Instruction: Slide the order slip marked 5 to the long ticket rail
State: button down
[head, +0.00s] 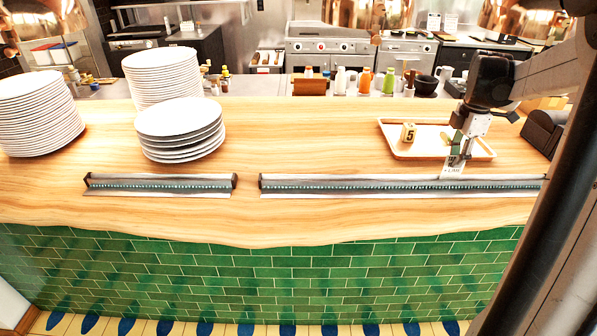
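A pale order slip (452,172) with dark print hangs at the fingertips of my gripper (457,156). The gripper points down and appears shut on the slip's upper part. The slip's lower edge is at the back edge of the long ticket rail (370,186), toward its right end; I cannot tell whether it touches the rail. Part of the print looks like "CLAM"; no 5 is readable on the slip. A small wooden block marked 5 (408,133) stands on a wooden tray (399,153) behind the rail, left of my gripper.
A short ticket rail (160,186) lies to the left, separated by a gap. Stacks of white plates (180,120) stand at the left of the wooden counter (290,140). A dark device (542,133) sits at the right. The counter behind the middle is clear.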

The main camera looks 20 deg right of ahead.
jog(key=shift+s+d, duration=0.1)
jog(key=shift+d, duration=0.25)
jog(key=shift+d, duration=0.15)
jog(key=shift+s+d, duration=0.35)
jog(key=shift+d, duration=0.7)
jog(key=shift+s+d, duration=0.35)
jog(key=shift+d, duration=0.7)
jog(key=shift+s+d, duration=0.35)
jog(key=shift+d, duration=0.7)
jog(key=shift+d, duration=0.1)
jog(key=shift+s+d, duration=0.35)
jog(key=shift+d, duration=0.75)
jog(key=shift+s+d, duration=0.35)
jog(key=shift+d, duration=0.75)
jog(key=shift+s+d, duration=0.35)
jog(key=shift+d, duration=0.75)
jog(key=shift+d, duration=0.1)
jog(key=shift+s+d, duration=0.3)
jog(key=shift+d, duration=0.65)
jog(key=shift+s+d, duration=0.3)
jog(key=shift+d, duration=0.6)
jog(key=shift+s+d, duration=0.3)
jog(key=shift+d, duration=0.65)
